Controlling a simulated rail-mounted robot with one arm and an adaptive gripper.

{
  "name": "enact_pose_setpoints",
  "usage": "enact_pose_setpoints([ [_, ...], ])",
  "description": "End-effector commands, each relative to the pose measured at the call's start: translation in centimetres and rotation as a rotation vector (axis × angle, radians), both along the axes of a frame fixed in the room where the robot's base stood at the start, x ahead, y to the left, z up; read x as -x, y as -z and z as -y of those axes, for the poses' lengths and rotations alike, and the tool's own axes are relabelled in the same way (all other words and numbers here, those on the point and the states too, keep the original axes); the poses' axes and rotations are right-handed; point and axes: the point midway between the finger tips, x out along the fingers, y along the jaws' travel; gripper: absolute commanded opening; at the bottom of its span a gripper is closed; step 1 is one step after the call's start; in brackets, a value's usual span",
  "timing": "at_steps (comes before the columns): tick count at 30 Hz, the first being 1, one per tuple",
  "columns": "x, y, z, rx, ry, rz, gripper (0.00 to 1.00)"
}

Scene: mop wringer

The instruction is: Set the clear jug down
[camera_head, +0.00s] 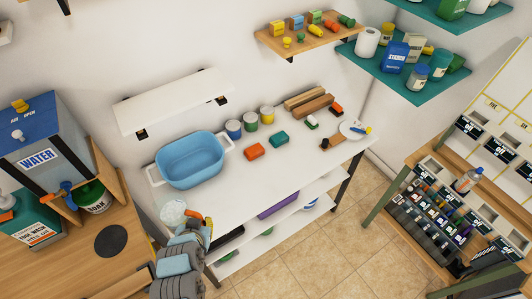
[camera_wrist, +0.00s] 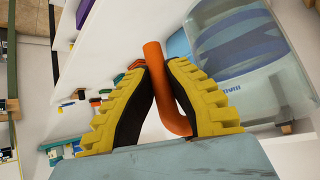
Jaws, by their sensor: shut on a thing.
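The clear jug (camera_head: 172,212) is at the front left corner of the white table (camera_head: 240,195), in front of the blue basin (camera_head: 190,160). Its round top faces the head camera. In the wrist view the jug (camera_wrist: 265,75) is see-through, with a bluish area inside and dark marks on its wall. My gripper (camera_head: 203,226) is shut on the jug's orange handle; in the wrist view, its yellow and black fingers (camera_wrist: 165,95) close on the handle from both sides. I cannot tell whether the jug's base touches the table.
A water tank (camera_head: 38,150) and a dark round pad (camera_head: 111,240) are on the wooden counter at left. The table's front middle is bare.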

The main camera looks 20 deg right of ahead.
Motion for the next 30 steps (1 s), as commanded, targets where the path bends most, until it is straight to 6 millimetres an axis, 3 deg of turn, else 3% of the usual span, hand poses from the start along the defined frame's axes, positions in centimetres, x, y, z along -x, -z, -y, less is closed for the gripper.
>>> enact_pose_setpoints([
  [9,7.0,0.8,1.7,-0.005,0.242,0.003,0.0],
  [15,9.7,0.9,3.0,0.004,0.335,0.009,0.0],
  [23,10.3,1.0,3.5,0.007,0.365,0.013,0.0],
  [30,9.0,2.0,3.5,0.008,0.365,0.018,0.0],
])
